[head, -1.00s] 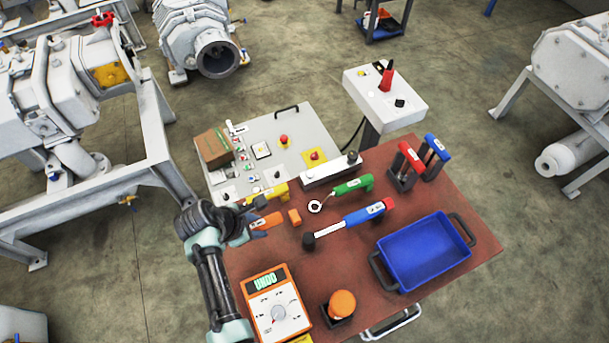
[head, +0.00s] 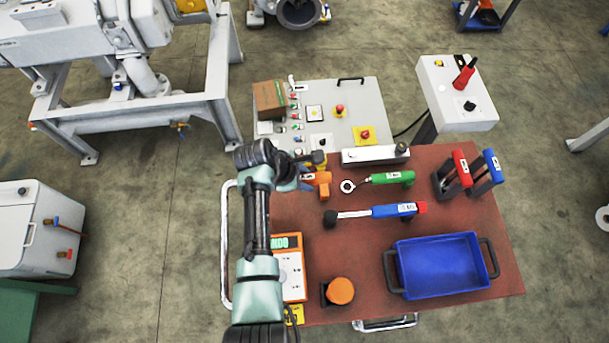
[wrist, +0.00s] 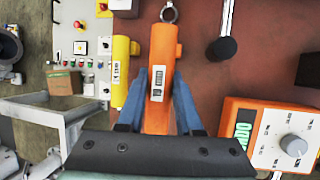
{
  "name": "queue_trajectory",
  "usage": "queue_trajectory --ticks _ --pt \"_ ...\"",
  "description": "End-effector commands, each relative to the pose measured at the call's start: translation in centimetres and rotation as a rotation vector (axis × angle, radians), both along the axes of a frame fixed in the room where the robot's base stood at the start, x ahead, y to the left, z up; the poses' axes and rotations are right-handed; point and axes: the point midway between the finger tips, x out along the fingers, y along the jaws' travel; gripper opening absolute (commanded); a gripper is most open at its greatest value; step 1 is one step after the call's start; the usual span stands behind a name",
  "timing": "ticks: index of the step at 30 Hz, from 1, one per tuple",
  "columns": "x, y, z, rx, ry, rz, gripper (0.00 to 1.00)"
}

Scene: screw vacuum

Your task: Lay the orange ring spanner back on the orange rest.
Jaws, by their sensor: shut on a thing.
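My gripper (wrist: 158,105) has its blue fingers closed around the orange handle of the ring spanner (wrist: 160,75). In the head view the orange handle (head: 316,179) shows just right of my gripper (head: 304,180), at the table's far left.
A yellow-handled tool (wrist: 120,72) lies close beside the handle. A green ring spanner (head: 392,178) and a blue-handled tool (head: 393,211) lie to the right. The orange meter (head: 290,268) is in front. A blue tray (head: 440,265) stands at front right.

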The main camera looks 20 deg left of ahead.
Motion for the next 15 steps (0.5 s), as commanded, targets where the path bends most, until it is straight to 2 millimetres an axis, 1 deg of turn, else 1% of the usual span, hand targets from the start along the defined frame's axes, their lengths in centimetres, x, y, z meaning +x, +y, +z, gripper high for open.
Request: queue_trajectory --ticks 1,15 --pt "0.0 0.0 -0.6 0.000 -0.001 0.000 0.00" --pt "0.1 0.1 -4.2 0.001 -0.002 0.001 0.00"
